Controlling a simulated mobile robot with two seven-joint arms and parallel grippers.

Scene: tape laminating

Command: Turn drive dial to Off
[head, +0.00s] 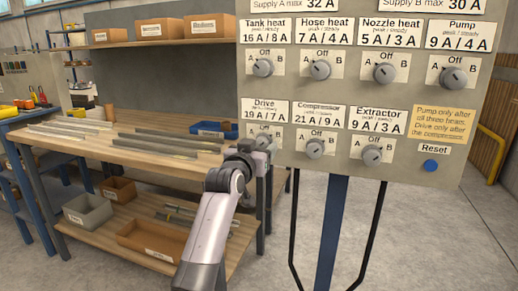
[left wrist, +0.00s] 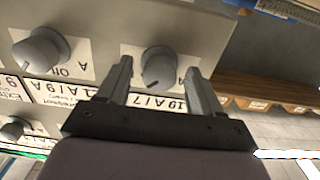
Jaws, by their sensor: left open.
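The grey Drive dial (head: 265,141) is at the lower left of the grey panel, under the label Drive 19 A / 7 A. My left gripper (head: 254,150) is at this dial and covers part of it and its plate. In the left wrist view, which is upside down, the Drive dial (left wrist: 158,66) lies between the tips of the two open fingers. A small gap shows on each side. The dial's A mark is visible, but I cannot tell which position its pointer is at. My right gripper is in neither view.
The Compressor dial (head: 315,147) is just right of the Drive dial, with the Extractor dial (head: 373,154) beyond it. A blue Reset button (head: 430,166) is at the lower right. A wooden workbench (head: 120,150) stands behind, left of the panel.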

